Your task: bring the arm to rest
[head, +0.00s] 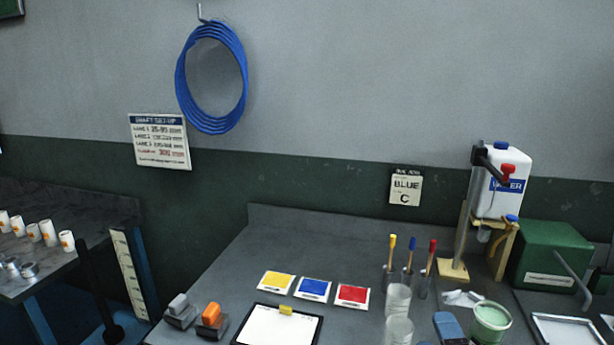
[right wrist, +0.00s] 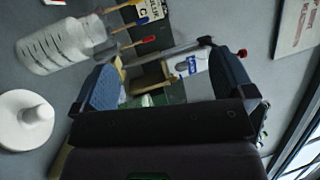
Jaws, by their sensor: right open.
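My right gripper (right wrist: 166,76) shows in the right wrist view with its two blue-padded fingers spread wide apart. Nothing is held between them. Past the gap, the white bottle with a blue label (right wrist: 188,64) and a green box (right wrist: 172,92) show in the background. A clear graduated beaker (right wrist: 62,45) is to the left of the fingers, and a white round piece with a knob (right wrist: 27,120) is at the far left.
The grey bench holds yellow, blue and red cards (head: 313,289), a clipboard (head: 278,327), clear beakers (head: 398,300), a green cup (head: 490,322), a white bottle on a stand (head: 498,182) and a green box (head: 550,254). A blue coil (head: 243,80) hangs on the wall. The bench's back left is clear.

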